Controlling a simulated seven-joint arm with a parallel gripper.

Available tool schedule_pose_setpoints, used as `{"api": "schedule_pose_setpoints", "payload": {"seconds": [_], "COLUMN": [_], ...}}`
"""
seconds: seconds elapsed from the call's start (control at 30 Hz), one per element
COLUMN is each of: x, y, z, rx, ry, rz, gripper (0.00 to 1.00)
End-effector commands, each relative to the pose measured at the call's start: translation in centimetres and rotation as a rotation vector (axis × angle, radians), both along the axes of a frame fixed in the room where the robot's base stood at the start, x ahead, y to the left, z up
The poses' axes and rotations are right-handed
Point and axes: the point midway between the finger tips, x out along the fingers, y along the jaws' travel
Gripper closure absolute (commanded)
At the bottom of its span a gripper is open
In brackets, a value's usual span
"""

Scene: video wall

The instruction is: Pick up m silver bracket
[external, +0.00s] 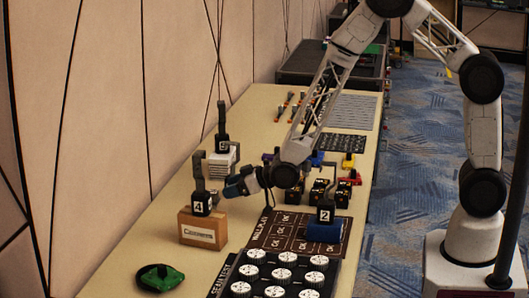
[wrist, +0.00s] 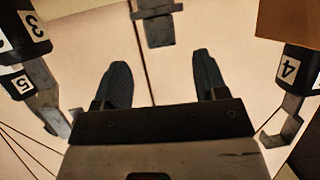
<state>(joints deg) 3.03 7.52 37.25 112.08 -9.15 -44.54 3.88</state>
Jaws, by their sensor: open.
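Several grey metal brackets are in view, and I cannot tell which is the "m" one. In the wrist view a grey bracket (wrist: 157,22) is at the top centre, ahead of and between my fingers, apart from them. In the external view my gripper (external: 240,184) is low over the table, just right of the 4 block (external: 201,204).
The 4 block stands on a wooden box (external: 203,234); the 5 block is on a white object (external: 222,164). A block marked 2 (external: 325,213) sits on a blue block (external: 325,232). A dial panel (external: 300,258) and green object (external: 160,277) are nearer the camera. A panelled wall (external: 120,130) borders the table.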

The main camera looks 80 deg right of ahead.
Motion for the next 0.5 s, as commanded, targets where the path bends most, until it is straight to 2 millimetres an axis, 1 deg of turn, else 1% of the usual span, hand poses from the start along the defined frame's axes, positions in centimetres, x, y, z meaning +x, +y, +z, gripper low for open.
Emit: {"api": "schedule_pose_setpoints", "payload": {"seconds": [0.1, 0.2, 0.5], "x": [0.74, 1.05, 1.15], "y": [0.06, 0.09, 0.09], "z": [-0.25, -0.43, -0.46], "rx": [0.000, 0.000, 0.000], "ry": [0.000, 0.000, 0.000], "rz": [0.000, 0.000, 0.000], "gripper": [0.34, 0.34, 0.34]}}
